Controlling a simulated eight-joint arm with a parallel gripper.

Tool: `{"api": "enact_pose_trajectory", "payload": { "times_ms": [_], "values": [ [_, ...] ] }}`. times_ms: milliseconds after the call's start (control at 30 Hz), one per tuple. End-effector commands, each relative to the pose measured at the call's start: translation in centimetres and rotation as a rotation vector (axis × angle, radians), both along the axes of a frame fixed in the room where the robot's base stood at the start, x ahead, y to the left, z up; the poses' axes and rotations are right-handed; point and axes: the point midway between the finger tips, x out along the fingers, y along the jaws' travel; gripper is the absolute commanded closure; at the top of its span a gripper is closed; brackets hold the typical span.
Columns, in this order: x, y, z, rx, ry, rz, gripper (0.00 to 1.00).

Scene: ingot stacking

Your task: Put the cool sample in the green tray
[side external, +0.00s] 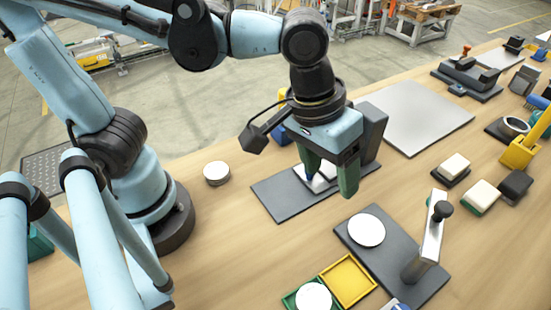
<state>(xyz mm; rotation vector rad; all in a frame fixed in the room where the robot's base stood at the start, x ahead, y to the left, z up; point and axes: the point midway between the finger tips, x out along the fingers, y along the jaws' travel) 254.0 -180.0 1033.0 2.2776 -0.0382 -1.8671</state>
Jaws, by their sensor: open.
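The green tray (289,301) is at the bottom of the side external view, partly cut off by the frame edge, with a white disc (313,297) in it. My gripper (329,186) points down with its green fingers apart over a dark grey plate (275,195). A white piece with some blue beside it (318,184) shows between and behind the fingers; I cannot tell if they touch it. Other white discs are on the table (216,170) and on a second dark plate (366,230). I cannot tell which one is the cool sample.
A yellow tray (348,281) adjoins the green tray. A lever device with a black knob (428,235) stands on the second dark plate. A bare light grey sheet (415,115) lies behind. Several blocks and tools crowd the right side. Table left of the plates is mostly clear.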

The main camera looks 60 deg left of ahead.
Motion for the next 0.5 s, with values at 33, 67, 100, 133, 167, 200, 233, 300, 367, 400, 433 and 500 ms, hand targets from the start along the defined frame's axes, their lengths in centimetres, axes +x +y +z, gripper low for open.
{"api": "enact_pose_trajectory", "payload": {
  "times_ms": [33, 67, 100, 133, 167, 200, 233, 300, 367, 400, 433, 500],
  "values": [
    [1.0, 2.6, 0.0, -0.005, -0.049, 0.007, 0.34],
    [1.5, 4.0, 0.0, -0.003, -0.082, 0.002, 0.34],
    [2.1, 5.8, 0.0, 0.002, -0.127, -0.005, 0.34],
    [2.5, 7.1, 0.0, 0.010, -0.160, -0.012, 0.34],
    [2.8, 8.4, 0.0, 0.020, -0.193, -0.017, 0.34],
    [3.1, 10.0, -0.1, 0.037, -0.234, -0.024, 0.34],
    [3.3, 11.2, -0.1, 0.052, -0.261, -0.028, 0.34],
    [3.5, 13.6, -0.2, 0.089, -0.320, -0.038, 0.34],
    [3.5, 15.3, -0.2, 0.121, -0.358, -0.045, 0.34],
    [3.6, 16.1, -0.3, 0.140, -0.379, -0.050, 0.34],
    [3.5, 16.7, -0.3, 0.152, -0.391, -0.054, 0.34],
    [3.5, 17.5, -0.3, 0.174, -0.411, -0.059, 0.34]
  ]
}}
